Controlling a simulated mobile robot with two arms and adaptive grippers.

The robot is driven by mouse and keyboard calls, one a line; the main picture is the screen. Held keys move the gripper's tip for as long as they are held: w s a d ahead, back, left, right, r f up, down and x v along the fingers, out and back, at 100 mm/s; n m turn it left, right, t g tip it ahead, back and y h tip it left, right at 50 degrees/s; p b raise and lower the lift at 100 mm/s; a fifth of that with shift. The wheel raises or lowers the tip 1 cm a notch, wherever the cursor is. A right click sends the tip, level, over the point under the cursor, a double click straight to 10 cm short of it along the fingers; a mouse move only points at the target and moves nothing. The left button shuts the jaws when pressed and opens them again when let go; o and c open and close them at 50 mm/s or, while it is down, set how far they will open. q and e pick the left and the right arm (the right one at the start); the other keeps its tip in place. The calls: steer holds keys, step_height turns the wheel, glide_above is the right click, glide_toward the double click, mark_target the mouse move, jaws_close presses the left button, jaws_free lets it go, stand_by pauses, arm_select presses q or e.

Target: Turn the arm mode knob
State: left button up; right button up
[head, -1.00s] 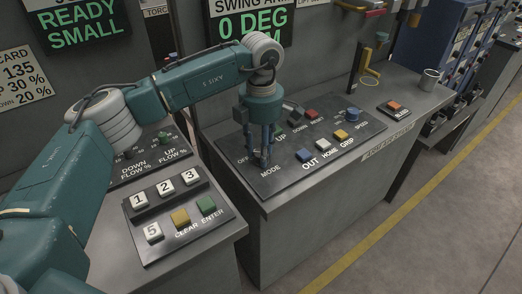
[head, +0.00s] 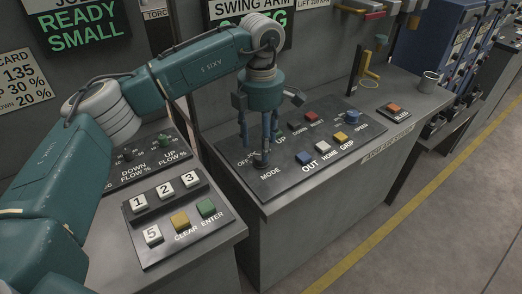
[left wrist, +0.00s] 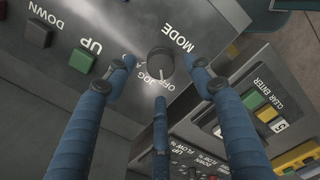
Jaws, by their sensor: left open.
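The mode knob (head: 261,158) is a dark round knob at the near left corner of the arm panel, behind the MODE label. In the left wrist view the knob (left wrist: 159,62) shows in grey with a small pale mark, and the words OFF and JOG lie beside it. My left gripper (head: 259,142) is open and points down just above the knob. Its blue fingers spread around the knob in the left wrist view (left wrist: 162,76), with gaps visible between fingertips and knob. Whether any finger touches it is hard to tell. My right gripper is not in view.
A keypad (head: 180,218) stands to the left on a separate console. A metal cup (head: 429,82) stands at the back right.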

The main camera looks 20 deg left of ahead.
arm_select(q)
step_height(320, 180, up, 8)
stand_by(0.6)
